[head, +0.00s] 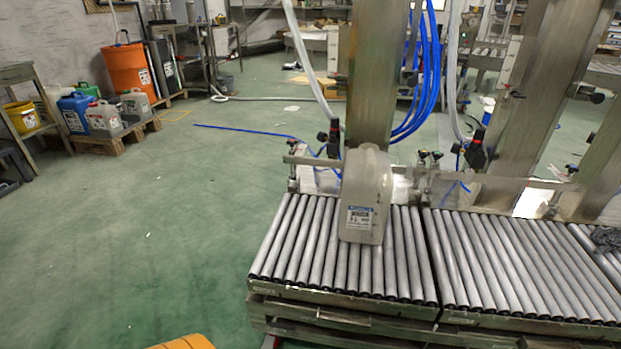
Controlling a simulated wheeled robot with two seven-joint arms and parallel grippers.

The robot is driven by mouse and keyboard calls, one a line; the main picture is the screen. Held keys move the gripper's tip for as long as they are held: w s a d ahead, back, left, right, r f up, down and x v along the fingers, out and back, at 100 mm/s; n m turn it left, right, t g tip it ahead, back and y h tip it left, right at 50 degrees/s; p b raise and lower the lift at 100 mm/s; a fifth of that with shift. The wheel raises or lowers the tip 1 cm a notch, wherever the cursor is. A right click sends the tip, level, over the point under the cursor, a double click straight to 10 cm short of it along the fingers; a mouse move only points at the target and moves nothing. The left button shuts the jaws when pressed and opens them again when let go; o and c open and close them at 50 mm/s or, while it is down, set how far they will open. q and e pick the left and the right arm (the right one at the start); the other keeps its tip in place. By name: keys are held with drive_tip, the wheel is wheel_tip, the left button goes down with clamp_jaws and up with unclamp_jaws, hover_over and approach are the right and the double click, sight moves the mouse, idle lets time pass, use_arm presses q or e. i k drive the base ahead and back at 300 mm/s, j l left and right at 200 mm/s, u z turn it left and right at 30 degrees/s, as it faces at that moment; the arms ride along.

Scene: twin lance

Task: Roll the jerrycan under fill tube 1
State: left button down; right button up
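A translucent whitish jerrycan (366,190) with a white and blue label stands upright on the left section of the roller conveyor (290,240). It is near the back of the rollers, in front of a wide steel column (373,75). Fill fittings with black and red valves (334,138) sit just behind and left of it; a second set (477,150) is further right. I cannot read any tube number, and the can and column hide part of the fittings. Neither of my grippers is in view.
A second roller section (520,265) continues to the right, with a dark grey heap (606,238) at its right edge. Blue hoses (425,75) hang behind the column. Several canisters stand on a pallet (115,142) at the back left, near an orange drum (128,70). The green floor at left is mostly clear.

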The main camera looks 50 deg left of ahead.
sight(367, 184)
drive_tip(key=k+j+z, duration=0.1)
drive_tip(key=k+j, duration=0.15)
drive_tip(key=j, duration=0.2)
drive_tip(key=k+j+z, duration=0.1)
drive_tip(key=k+j, duration=0.15)
drive_tip(key=j, duration=0.2)
drive_tip(key=k+j+z, duration=0.1)
drive_tip(key=k+j, duration=0.15)
drive_tip(key=j, duration=0.2)
drive_tip(key=k+j+z, duration=0.1)
drive_tip(key=k+j, duration=0.15)
drive_tip(key=j, duration=0.15)
drive_tip(key=j+z, duration=0.2)
drive_tip(key=j, duration=0.7)
drive_tip(key=j+z, duration=0.2)
drive_tip(key=j, duration=0.7)
drive_tip(key=i+j+z, duration=0.1)
drive_tip(key=j, duration=0.2)
drive_tip(key=i+j+z, duration=0.1)
drive_tip(key=j, duration=0.25)
drive_tip(key=i, duration=0.1)
